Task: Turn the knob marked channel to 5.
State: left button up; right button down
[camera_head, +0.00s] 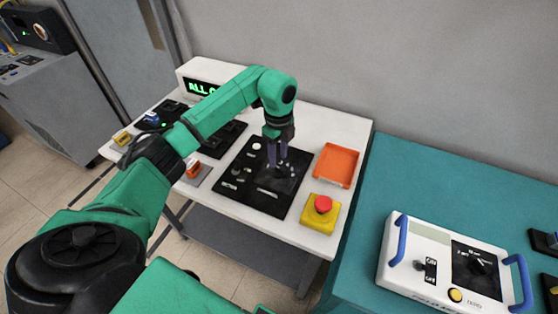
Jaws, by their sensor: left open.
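A black control panel (278,206) lies on the white table, with several small controls and pale markings. My left gripper (277,162) points down over the upper right part of this panel, fingers apart and empty. It partly hides a round dial area (287,170) beneath it; I cannot tell whether the fingers touch a knob. Another dark knob (481,266) with pale marks around it sits on a white box with blue handles at the right. The labels are too small to read, so I cannot tell which knob is marked channel. My right gripper is out of view.
An orange tray (337,165) and a red button on a yellow base (322,207) stand right of the panel. A white display box (202,76) with green text stands at the back. The teal table (420,180) is clear at its left.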

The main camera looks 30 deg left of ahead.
aim_at(279, 167)
pick_arm(q)
jog(key=f, duration=0.3)
jog(key=shift+w+f, duration=0.2)
jog(key=shift+f, duration=0.15)
jog(key=shift+s+f+p, duration=0.1)
jog(key=shift+f+p, duration=0.2)
jog(key=shift+f, duration=0.05)
jog(key=shift+s+f, duration=0.1)
grip_shut()
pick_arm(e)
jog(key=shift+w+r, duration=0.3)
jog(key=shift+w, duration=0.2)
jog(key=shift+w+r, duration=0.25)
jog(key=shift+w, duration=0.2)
